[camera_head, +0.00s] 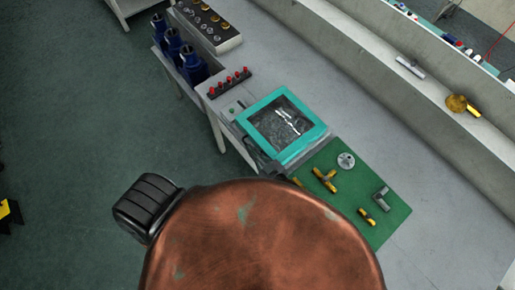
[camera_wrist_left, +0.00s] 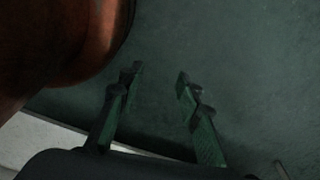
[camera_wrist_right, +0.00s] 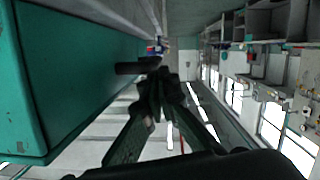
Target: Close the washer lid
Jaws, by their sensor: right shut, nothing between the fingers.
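The washer (camera_head: 326,139) is a teal box on the grey bench in the head view. Its lid (camera_head: 262,106) is a teal frame around a dark, glassy window. The lid appears to lie over the box; I cannot tell whether it is fully down. My right gripper (camera_head: 272,168) is at the washer's near lower edge, partly hidden. In the right wrist view, its fingers (camera_wrist_right: 162,78) are together and empty beside the teal wall, near a dark bar (camera_wrist_right: 138,67) sticking out. My left gripper (camera_wrist_left: 158,76) is open and empty above the green floor, away from the washer.
A green mat (camera_head: 335,200) with several brass and grey fittings lies right of the washer. A strip with red knobs (camera_head: 229,82) and blue pumps (camera_head: 187,60) stand beyond it on the left. A raised ledge (camera_head: 400,95) runs behind the bench.

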